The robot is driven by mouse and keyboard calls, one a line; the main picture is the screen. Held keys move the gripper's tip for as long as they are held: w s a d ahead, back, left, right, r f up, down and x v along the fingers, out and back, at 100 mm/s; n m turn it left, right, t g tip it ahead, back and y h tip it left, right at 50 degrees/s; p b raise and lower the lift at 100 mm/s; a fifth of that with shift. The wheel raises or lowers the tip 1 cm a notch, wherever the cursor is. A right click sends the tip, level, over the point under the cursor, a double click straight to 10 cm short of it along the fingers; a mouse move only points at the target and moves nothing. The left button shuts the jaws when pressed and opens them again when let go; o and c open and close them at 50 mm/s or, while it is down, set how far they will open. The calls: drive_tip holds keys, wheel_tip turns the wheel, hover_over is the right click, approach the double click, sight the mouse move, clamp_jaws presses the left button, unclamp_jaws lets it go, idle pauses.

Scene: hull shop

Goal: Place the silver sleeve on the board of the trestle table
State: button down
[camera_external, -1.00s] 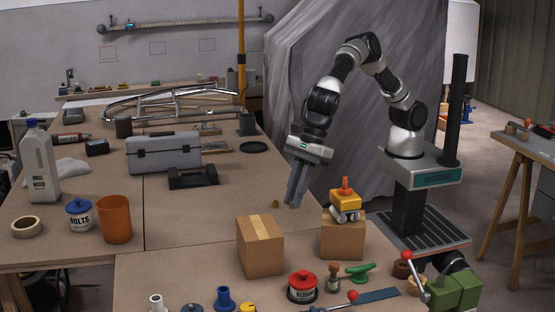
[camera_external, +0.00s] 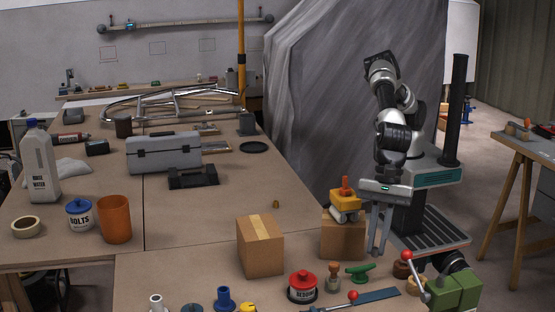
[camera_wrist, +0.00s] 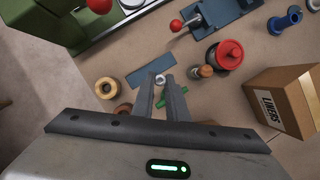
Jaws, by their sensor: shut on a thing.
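A small silver sleeve (camera_wrist: 160,80) shows between my fingertips in the wrist view. My gripper (camera_external: 377,254) is shut on it and points down, in front of the small cardboard box and above the right end of the near workbench. The fingertips also show in the wrist view (camera_wrist: 162,88). The sleeve is too small to make out in the external view. A table with splayed wooden legs, which looks like the trestle table, stands at the far right; its board (camera_external: 535,152) carries a few small things and is cut by the picture edge.
The near bench holds a green cleat (camera_external: 358,273), a red-lidded pot (camera_external: 302,287), a blue-grey plate (camera_wrist: 151,71), wooden rings (camera_wrist: 107,88) and a green vise (camera_external: 455,292). A cardboard box (camera_external: 260,246) and a smaller box with a yellow toy (camera_external: 345,203) stand left of my gripper.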

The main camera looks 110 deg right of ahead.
wheel_tip(320, 180, down, 10)
drive_tip(key=shift+f+b, duration=0.15)
drive_tip(key=shift+b, duration=0.95)
drive_tip(key=shift+f, duration=0.15)
drive_tip(key=c, duration=1.7)
unclamp_jaws()
drive_tip(key=shift+c, duration=0.2)
drive_tip(key=shift+s, duration=0.1)
drive_tip(key=shift+a, duration=0.1)
drive_tip(key=p+v, duration=0.2)
drive_tip(key=v, duration=1)
drive_tip(key=shift+r, duration=0.2)
